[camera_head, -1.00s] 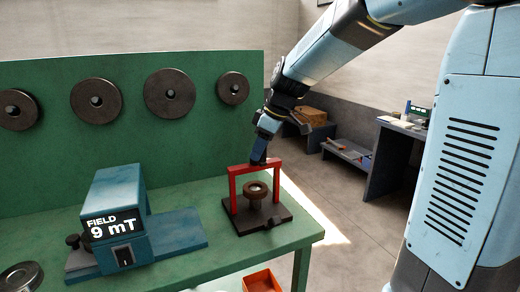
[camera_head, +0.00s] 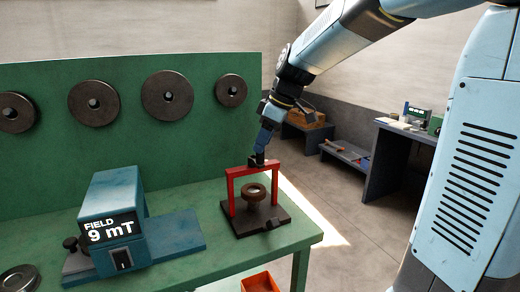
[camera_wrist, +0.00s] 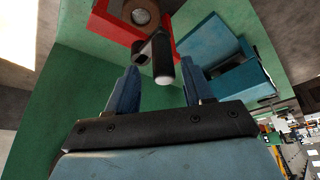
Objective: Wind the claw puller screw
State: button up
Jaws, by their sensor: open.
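The claw puller has a red frame (camera_head: 232,190) that stands on a dark base plate (camera_head: 243,222) near the right end of the green bench. A brown ring-shaped part (camera_head: 255,191) sits under its crossbar on a post. My gripper (camera_head: 258,158) points down at the top of the frame. In the wrist view, the red crossbar (camera_wrist: 183,15) is at the top, with a dark crank carrying a round-ended handle (camera_wrist: 163,68). The handle lies between the two blue fingertips of my gripper (camera_wrist: 159,66). The fingers are open, with gaps visible on both sides of it.
A blue field meter (camera_head: 112,215) reading 9 mT stands left on the green bench (camera_head: 180,262). Several dark discs (camera_head: 167,94) hang on the green back panel. A red-orange bin (camera_head: 260,282) is below the bench edge. Floor right of the bench is clear.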

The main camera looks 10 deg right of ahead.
jog(key=v, duration=1)
jog(key=shift+d, duration=0.1)
jog(key=s+d+f+m+t+h, duration=0.1)
jog(key=s+d+f+m, duration=0.1)
jog(key=s, duration=0.5)
jog(key=s+d+f+m+t+h, duration=0.1)
jog(key=s+d+f+m, duration=0.2)
jog(key=s+m, duration=0.3)
jog(key=s+d+f+m+t+h, duration=0.1)
jog(key=s+d+f+m+h, duration=0.1)
jog(key=s+f+m, duration=0.3)
jog(key=shift+s+d+t, duration=0.4)
jog(key=shift+s+d, duration=0.35)
jog(key=shift+s, duration=0.95)
